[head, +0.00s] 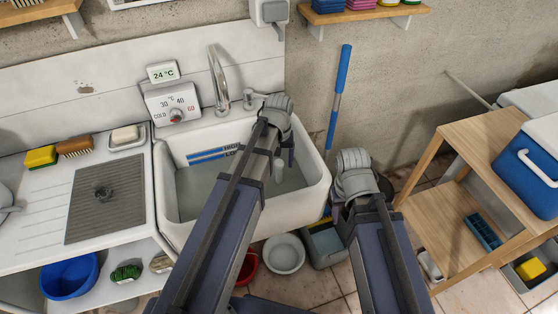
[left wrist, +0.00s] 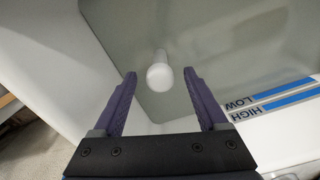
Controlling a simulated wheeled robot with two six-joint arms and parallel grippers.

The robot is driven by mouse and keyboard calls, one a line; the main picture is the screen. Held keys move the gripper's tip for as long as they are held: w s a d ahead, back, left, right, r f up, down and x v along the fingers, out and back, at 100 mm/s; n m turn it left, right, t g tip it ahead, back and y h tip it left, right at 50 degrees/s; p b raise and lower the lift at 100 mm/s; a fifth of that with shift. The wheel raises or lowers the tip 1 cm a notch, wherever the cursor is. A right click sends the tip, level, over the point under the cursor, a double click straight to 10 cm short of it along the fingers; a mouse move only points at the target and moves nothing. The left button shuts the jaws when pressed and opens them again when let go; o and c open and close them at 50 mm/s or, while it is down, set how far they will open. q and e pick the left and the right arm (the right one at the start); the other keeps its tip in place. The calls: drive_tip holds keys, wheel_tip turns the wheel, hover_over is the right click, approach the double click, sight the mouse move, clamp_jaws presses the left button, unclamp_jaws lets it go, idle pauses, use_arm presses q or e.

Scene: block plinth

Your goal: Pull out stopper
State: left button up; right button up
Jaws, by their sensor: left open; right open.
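In the left wrist view a white round-topped stopper knob (left wrist: 160,76) stands on a short stem in the sink. It lies ahead of and between the spread fingers of my left gripper (left wrist: 160,88), which is open and empty, with no contact visible. In the head view my left gripper (head: 284,150) points down over the right part of the white sink (head: 168,205). The knob is mostly hidden there by my gripper and arm. My right gripper (head: 356,178) is to the right of the sink, clear of it; its fingers are largely hidden.
A tap (head: 218,80) and temperature dial (head: 172,103) stand behind the sink. HIGH and LOW marks (head: 206,155) are on its inner wall. A grey drain mat (head: 105,200) lies left. A wooden shelf table (head: 480,150) with a blue cooler (head: 530,165) stands right.

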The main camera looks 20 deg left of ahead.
sight(279, 171)
use_arm(q)
wheel_tip(279, 171, down, 6)
drive_tip(key=b, duration=0.4)
drive_tip(key=shift+r+b, duration=0.2)
drive_tip(key=shift+b, duration=0.1)
drive_tip(key=shift+r, duration=0.1)
clamp_jaws()
idle(0.7)
